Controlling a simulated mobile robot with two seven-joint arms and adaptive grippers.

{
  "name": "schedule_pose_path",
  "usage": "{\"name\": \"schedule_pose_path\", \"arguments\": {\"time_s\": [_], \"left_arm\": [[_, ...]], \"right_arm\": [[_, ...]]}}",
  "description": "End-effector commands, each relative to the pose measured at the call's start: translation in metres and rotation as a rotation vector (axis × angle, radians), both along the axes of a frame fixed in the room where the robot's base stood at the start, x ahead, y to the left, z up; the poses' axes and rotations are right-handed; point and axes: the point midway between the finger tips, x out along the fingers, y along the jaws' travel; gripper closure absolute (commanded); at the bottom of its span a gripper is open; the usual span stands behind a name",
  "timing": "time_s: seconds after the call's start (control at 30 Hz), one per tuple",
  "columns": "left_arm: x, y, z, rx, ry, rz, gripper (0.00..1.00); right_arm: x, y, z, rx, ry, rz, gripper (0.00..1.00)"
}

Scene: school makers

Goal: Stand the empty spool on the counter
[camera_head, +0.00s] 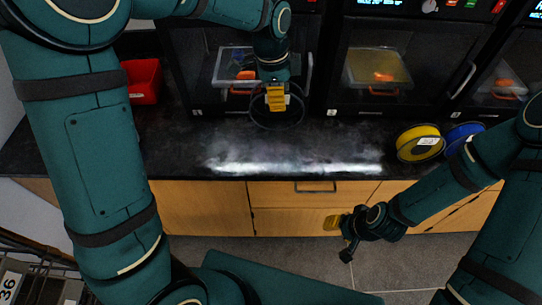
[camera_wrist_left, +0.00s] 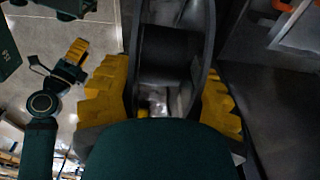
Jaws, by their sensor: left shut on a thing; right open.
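The empty spool (camera_head: 262,121) is dark, with round flanges. In the head view it hangs below my left gripper (camera_head: 276,97), in front of a printer and over the back part of the black counter (camera_head: 180,140). In the left wrist view the spool (camera_wrist_left: 168,55) sits between the yellow fingers of my left gripper (camera_wrist_left: 163,100), which is shut on it. Its flanges look roughly upright. I cannot tell whether it touches the counter. My right gripper (camera_head: 338,224) is open and empty in front of the counter, below its edge.
Several printers (camera_head: 375,75) line the back of the counter. A red bin (camera_head: 143,81) stands at the left. The middle of the counter is clear, with a bright reflection.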

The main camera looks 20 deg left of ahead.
Motion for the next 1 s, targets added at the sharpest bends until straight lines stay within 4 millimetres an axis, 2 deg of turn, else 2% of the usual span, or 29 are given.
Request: {"name": "schedule_pose_path", "arguments": {"time_s": [0.03,0.17,0.5,0.77,1.0], "left_arm": [[-0.007,0.004,-0.009,-0.002,0.002,0.010,0.91],[-0.016,0.011,-0.022,-0.003,0.001,0.025,0.91],[-0.019,0.012,-0.078,-0.003,0.004,0.029,0.91],[-0.019,0.012,-0.097,-0.004,0.004,0.030,0.91],[-0.018,0.012,-0.125,-0.004,0.003,0.029,0.91]], "right_arm": [[0.000,0.000,-0.003,0.000,0.001,0.001,0.53],[-0.001,0.000,-0.005,0.001,0.002,0.003,0.53],[0.001,0.000,-0.020,-0.001,-0.003,0.001,0.53],[0.002,0.000,-0.024,-0.001,-0.007,0.001,0.53],[0.004,0.000,-0.032,-0.002,-0.010,-0.001,0.53]]}}
